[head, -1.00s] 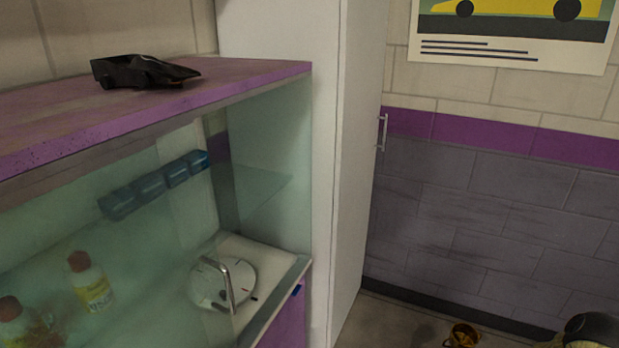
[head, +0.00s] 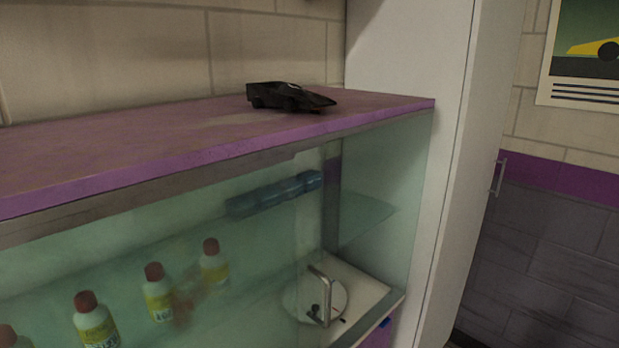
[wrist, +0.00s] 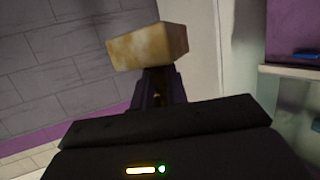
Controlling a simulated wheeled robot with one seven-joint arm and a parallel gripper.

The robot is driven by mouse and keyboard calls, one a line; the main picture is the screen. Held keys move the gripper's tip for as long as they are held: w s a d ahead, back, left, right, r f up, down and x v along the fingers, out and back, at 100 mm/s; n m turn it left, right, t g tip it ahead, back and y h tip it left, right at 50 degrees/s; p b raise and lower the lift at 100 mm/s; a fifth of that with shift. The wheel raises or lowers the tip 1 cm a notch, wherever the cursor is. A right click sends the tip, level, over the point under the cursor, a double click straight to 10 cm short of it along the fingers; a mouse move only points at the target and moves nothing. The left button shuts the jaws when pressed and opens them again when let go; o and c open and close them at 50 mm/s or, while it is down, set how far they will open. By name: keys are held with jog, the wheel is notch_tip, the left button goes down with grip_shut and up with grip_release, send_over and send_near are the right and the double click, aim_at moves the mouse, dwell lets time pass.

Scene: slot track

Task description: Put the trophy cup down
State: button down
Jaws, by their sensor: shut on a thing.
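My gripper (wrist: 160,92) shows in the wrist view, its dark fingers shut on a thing. A pale tan block (wrist: 148,46), which looks like the base of the trophy cup, sticks out beyond the fingertips. The rest of the cup is mostly hidden between the fingers and behind the gripper body. Neither my gripper nor the cup shows in the head view now. The held block is apart from the wall and cabinet around it.
A purple countertop (head: 130,146) tops a glass-fronted cabinet; a black model car (head: 288,97) stands near its right end. Bottles (head: 157,293) and a white round device (head: 314,300) are behind the glass. A tall white cupboard (head: 408,60) bounds the right. The counter's left and middle are bare.

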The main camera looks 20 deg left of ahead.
jog(key=shift+r, duration=0.1)
notch_tip(320, 180, up, 37)
jog(key=p, duration=3.8)
jog(key=shift+s+a+p, duration=0.2)
jog(key=shift+p, duration=0.1)
jog(key=shift+d+r, duration=0.1)
jog(key=shift+r, duration=0.2)
jog(key=s+a+r+n+g+y, duration=0.1)
jog(key=a+r+n+y, duration=0.3)
jog(key=a+r, duration=1.6)
jog(key=s+a+r+n+g+y, duration=0.1)
jog(key=a+r+n+g+y, duration=0.2)
jog(key=a+r, duration=1.7)
jog(key=shift+s+a+r+n+y, duration=0.2)
jog(key=shift+r+n+y, duration=1.15)
jog(key=shift+r, duration=2.3)
